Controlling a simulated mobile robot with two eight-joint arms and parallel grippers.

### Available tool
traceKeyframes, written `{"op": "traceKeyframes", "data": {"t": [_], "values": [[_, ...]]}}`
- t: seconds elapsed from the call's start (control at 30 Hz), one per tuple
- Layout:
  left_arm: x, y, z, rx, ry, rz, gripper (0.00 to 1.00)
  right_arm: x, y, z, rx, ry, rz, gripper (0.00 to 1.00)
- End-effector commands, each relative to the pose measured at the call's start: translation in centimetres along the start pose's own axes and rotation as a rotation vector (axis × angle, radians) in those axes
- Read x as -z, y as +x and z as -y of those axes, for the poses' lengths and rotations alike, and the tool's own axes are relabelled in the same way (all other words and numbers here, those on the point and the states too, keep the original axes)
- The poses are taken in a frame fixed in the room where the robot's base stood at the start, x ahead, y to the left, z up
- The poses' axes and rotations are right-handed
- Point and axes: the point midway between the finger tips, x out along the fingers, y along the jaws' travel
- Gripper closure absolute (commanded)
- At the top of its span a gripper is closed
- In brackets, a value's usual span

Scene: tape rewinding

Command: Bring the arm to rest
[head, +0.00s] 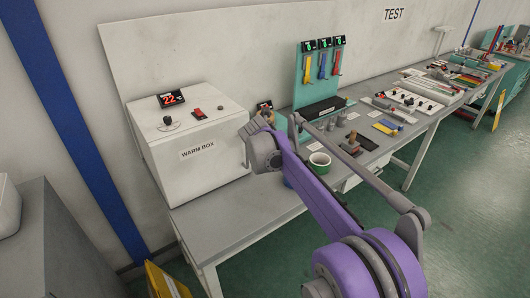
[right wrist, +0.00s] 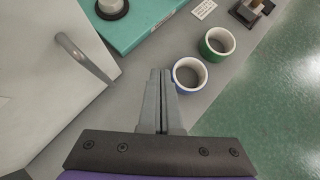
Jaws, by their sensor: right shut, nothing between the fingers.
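My right arm crosses the head view, and its purple links hide part of the bench. In the right wrist view my right gripper (right wrist: 160,78) is shut, with its two grey fingers together and nothing between them. A blue tape roll (right wrist: 176,82) lies on the bench just right of the fingertips in that view; I cannot tell whether they touch. A green tape roll (right wrist: 229,50) lies beyond it to the right. In the head view the green roll (head: 319,171) shows beside my arm, and the blue roll (head: 288,183) is mostly hidden. My left gripper is not in view.
The white warm box (head: 195,140) stands at the left of the grey bench (head: 225,222); its handle (right wrist: 84,56) juts out in the wrist view. A teal tool stand (head: 296,90) and several small items are further back. The near bench area is clear.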

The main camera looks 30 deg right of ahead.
Motion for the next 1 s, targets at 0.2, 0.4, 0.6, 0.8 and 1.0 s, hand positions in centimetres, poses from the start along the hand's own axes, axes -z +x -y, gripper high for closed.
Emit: {"op": "traceKeyframes", "data": {"t": [0.2,0.4,0.6,0.8,1.0], "values": [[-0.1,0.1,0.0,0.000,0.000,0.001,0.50,-0.3,-1.3,0.9,0.001,0.001,0.000,1.00],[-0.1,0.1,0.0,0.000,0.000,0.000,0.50,0.0,-1.7,1.0,-0.003,0.022,-0.003,1.00],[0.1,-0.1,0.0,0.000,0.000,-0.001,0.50,4.4,-5.5,1.2,-0.039,0.365,-0.067,1.00],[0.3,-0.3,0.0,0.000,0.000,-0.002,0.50,13.4,-11.1,2.6,-0.043,0.978,-0.215,1.00],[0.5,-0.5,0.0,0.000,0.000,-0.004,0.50,23.4,-15.6,5.1,0.047,1.586,-0.386,1.00]]}}
